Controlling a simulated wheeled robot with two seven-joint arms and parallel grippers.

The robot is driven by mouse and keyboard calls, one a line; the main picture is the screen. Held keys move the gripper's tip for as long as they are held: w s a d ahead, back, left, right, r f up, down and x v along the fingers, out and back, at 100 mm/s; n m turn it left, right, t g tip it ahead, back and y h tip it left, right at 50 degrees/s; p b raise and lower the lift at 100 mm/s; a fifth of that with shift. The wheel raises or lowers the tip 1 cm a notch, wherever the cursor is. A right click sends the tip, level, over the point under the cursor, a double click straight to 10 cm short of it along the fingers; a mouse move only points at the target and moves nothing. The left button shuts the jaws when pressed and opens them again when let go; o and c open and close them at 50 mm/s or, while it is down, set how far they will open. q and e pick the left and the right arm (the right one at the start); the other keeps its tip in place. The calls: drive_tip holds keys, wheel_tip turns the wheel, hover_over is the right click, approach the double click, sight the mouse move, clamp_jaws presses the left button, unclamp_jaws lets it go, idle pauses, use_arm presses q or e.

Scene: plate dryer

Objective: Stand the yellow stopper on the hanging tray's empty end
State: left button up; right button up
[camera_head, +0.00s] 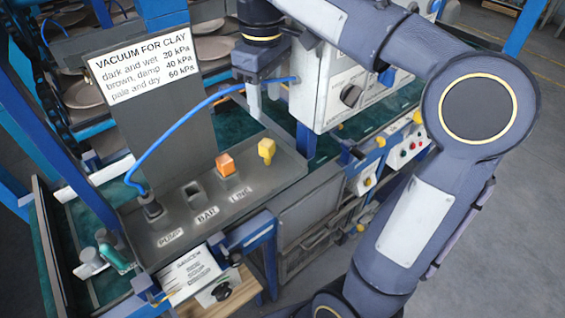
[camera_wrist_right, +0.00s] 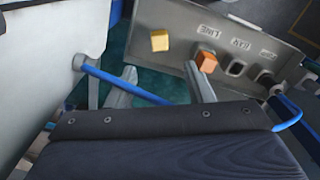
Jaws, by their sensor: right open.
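The grey hanging tray (camera_head: 225,205) carries the labels PUMP, BAR and LINE. The yellow stopper (camera_head: 267,149) stands, apparently upright, on the tray's unlabelled end, right of the orange stopper (camera_head: 225,164). The orange stopper sits at LINE, and the square socket at BAR (camera_head: 196,191) is empty. My right gripper (camera_head: 264,98) is open and empty, above and behind the yellow stopper and apart from it. In the right wrist view the yellow stopper (camera_wrist_right: 160,40) shows ahead, beyond the gap between the open fingers (camera_wrist_right: 160,75). My left gripper is out of view.
A blue hose (camera_head: 180,128) arcs from the PUMP fitting (camera_head: 152,208) to the right, passing close to my right gripper. The vacuum sign (camera_head: 145,65) rises behind the tray. A white box with a knob (camera_head: 350,95) stands close right of the gripper.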

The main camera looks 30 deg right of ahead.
drive_tip(key=s+a+f+m+t+y, duration=0.2)
drive_tip(key=s+f+m, duration=0.1)
drive_tip(key=s+f, duration=0.5)
drive_tip(key=s+a+f+m+t+y, duration=0.1)
drive_tip(key=s+a+f+m+t, duration=0.2)
drive_tip(key=s+f, duration=0.5)
drive_tip(key=shift+s+f+m+t+y, duration=0.3)
drive_tip(key=shift+s+m+y, duration=0.15)
drive_tip(key=shift+m, duration=0.15)
